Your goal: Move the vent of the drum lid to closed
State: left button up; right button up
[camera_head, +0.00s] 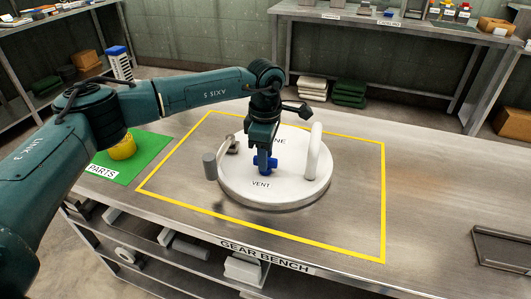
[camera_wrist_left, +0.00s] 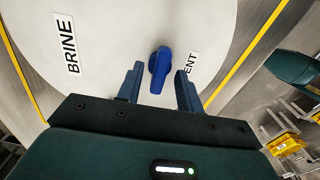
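The drum lid (camera_head: 235,188) is a white round plate lying on the bench, labelled VENT at its front and BRINE farther back. Its vent (camera_head: 272,163) is a small blue handle behind the VENT label, partly hidden by my left gripper in the head view. In the left wrist view the vent (camera_wrist_left: 159,68) shows whole, with its narrow end toward me. My left gripper (camera_wrist_left: 160,84) is open and points down at it. The vent's near end lies between the fingertips, with a gap on each side. My left gripper (camera_head: 264,168) stands over the lid in the head view. My right gripper does not show.
A tall white handle (camera_head: 314,150) rises from the lid's right side. A yellow outline (camera_head: 384,205) surrounds the lid. A yellow part (camera_head: 122,148) sits on the green PARTS mat (camera_head: 146,155). The bench right of the outline is mostly clear.

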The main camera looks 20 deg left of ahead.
pick_arm(q)
notch_tip(320, 180, up, 13)
dwell(0.4)
